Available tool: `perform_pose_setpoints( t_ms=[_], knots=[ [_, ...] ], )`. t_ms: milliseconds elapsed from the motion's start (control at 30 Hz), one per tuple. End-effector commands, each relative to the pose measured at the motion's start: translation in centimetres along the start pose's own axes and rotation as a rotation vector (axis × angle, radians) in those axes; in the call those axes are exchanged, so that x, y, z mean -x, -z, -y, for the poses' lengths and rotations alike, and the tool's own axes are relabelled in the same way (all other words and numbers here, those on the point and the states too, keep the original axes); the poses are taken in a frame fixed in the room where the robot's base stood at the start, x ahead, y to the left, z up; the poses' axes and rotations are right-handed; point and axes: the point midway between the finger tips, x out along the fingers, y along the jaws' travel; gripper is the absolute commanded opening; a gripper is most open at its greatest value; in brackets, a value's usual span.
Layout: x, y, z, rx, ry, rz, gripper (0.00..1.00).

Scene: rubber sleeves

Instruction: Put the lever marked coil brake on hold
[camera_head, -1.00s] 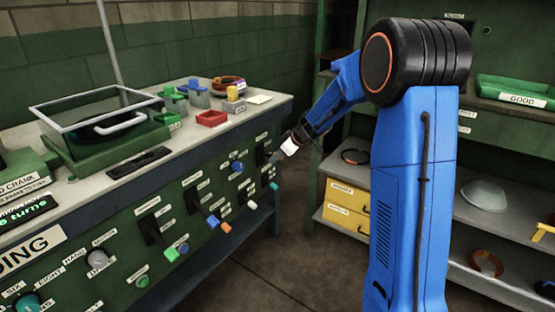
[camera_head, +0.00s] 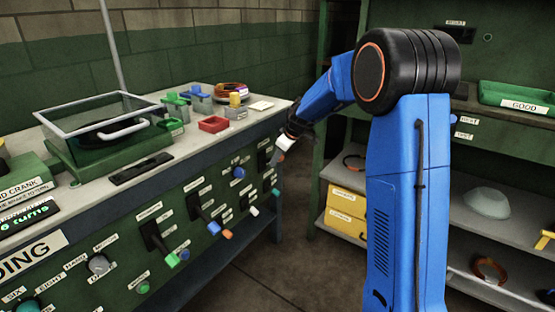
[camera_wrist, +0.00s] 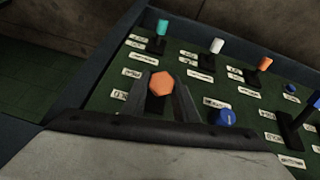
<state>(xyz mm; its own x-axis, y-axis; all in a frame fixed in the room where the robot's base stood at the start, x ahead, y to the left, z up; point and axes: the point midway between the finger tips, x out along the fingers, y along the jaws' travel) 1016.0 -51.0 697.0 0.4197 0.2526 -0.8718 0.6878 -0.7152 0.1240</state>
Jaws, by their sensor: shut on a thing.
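My gripper (camera_head: 281,152) is at the upper far end of the green control panel (camera_head: 205,245). In the wrist view, my gripper (camera_wrist: 160,100) has its two fingers on either side of an orange hexagonal lever knob (camera_wrist: 161,83) and is shut on it. The lever's shaft is hidden behind the knob and fingers. Its dark base plate (camera_head: 263,159) shows partly in the head view. Small labels (camera_wrist: 133,73) lie around the levers, but I cannot read which says coil brake or hold.
Close by are a blue knob (camera_wrist: 225,118), a teal lever (camera_wrist: 161,28), a white lever (camera_wrist: 216,46) and another orange lever (camera_wrist: 264,64). The bench top (camera_head: 262,118) overhangs the panel. Shelving with yellow boxes (camera_head: 345,210) stands to the right.

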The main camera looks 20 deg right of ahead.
Motion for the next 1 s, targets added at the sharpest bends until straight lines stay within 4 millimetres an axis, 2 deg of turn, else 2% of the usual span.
perform_pose_setpoints(
  t_ms=[300,333,400,767,867,1000],
  knots=[
    [0.2,0.4,-0.1,0.002,-0.005,-0.005,0.00],
    [0.2,0.4,-0.1,0.002,-0.005,-0.005,0.31],
    [0.1,0.3,-0.1,0.002,-0.004,-0.005,0.45],
    [0.4,0.2,-0.1,0.001,-0.003,-0.003,0.45],
    [1.3,0.2,-0.1,0.002,-0.004,-0.004,0.45],
    [3.6,0.2,-0.1,0.002,-0.005,-0.004,0.45]
  ],
)
